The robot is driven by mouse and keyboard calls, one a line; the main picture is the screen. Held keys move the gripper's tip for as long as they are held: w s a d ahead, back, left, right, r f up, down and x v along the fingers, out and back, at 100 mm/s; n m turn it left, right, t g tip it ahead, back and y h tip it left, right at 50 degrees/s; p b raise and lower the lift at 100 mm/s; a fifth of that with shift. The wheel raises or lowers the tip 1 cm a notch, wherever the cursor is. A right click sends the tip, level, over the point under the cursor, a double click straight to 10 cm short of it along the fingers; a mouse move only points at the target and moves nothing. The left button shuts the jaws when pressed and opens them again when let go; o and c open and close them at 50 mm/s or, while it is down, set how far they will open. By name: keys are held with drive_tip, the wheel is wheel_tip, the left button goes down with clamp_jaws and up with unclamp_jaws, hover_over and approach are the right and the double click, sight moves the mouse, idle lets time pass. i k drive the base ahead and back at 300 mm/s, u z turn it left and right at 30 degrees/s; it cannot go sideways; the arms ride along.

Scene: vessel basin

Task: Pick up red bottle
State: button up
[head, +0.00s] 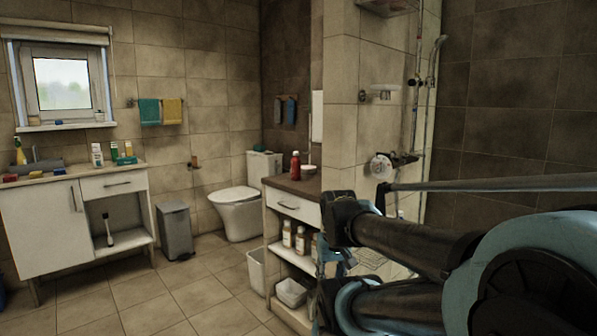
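A red bottle (295,166) stands upright on the dark top of the vanity cabinet (292,205) in the middle of the view. My arm fills the right foreground, lower and nearer to the camera than the bottle. My gripper (336,262) seems to be at the arm's left end, in front of the cabinet's right side. Its fingers are small and partly hidden by my arm links, so their opening cannot be made out.
Several bottles (301,240) and a white bin (291,292) sit on the cabinet's lower shelves. A toilet (239,208) and a grey pedal bin (175,230) stand behind. A white counter (45,232) with small items is at left. The tiled floor (150,300) between is free.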

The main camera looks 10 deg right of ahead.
sight(296, 162)
drive_tip(key=k, duration=0.95)
drive_tip(key=u, duration=0.4)
drive_tip(key=i, duration=0.85)
drive_tip(key=u, duration=0.4)
drive_tip(key=i, duration=1.7)
drive_tip(key=z, duration=0.4)
